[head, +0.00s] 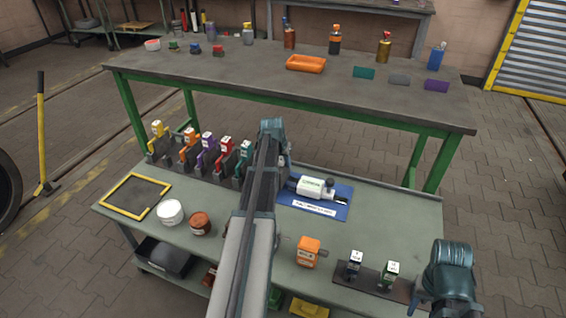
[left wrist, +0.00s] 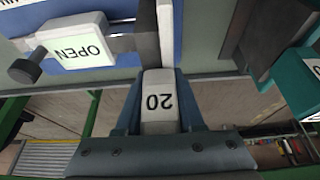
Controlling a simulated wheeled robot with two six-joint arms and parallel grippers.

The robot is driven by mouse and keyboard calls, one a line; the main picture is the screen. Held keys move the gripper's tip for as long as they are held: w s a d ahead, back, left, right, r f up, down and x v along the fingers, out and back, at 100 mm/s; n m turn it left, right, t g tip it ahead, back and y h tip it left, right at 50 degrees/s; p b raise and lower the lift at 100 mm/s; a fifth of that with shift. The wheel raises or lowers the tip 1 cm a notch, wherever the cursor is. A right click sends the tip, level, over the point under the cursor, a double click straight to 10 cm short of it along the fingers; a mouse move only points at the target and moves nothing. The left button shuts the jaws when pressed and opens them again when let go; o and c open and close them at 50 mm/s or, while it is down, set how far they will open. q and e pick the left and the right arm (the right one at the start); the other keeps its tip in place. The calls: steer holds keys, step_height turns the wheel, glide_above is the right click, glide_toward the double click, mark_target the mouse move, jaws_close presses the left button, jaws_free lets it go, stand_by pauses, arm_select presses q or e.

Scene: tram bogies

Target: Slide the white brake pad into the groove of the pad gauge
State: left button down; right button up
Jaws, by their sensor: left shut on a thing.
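My left gripper (left wrist: 160,105) is shut on the white brake pad (left wrist: 158,100), marked 20, in the left wrist view. The pad stands between both fingers, its end close to the grey jaws (left wrist: 148,35) of the pad gauge (left wrist: 78,42); whether they touch I cannot tell. The gauge has a white body reading OPEN and a dark knob. In the head view the gauge (head: 313,187) lies on a blue mat (head: 318,208), just right of my left arm, which hides its left end. The groove is not clearly seen.
A rack with several coloured pads (head: 227,150) stands left of the gauge; its teal pad (left wrist: 298,80) is close in the left wrist view. An orange block (head: 308,252) and a dark stand (head: 373,284) with two pads are in front. A yellow-framed tray (head: 136,194) is at left.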

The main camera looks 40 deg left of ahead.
arm_select(q)
steer(key=shift+f+b, duration=0.65)
arm_select(e)
steer(key=shift+f, duration=0.7)
arm_select(q)
steer(key=shift+c, duration=2.2)
jaws_free()
steer(key=shift+r, duration=0.1)
arm_select(e)
steer(key=shift+r, duration=0.15)
arm_select(q)
steer(key=p+v, duration=1.2)
steer(key=v, duration=0.1)
steer(key=shift+s+r+p, duration=0.15)
steer(key=shift+r+p, duration=0.1)
steer(key=shift+p, duration=0.15)
arm_select(e)
step_height(320, 180, up, 13)
steer(key=shift+f, duration=0.2)
arm_select(q)
steer(key=shift+d, duration=0.1)
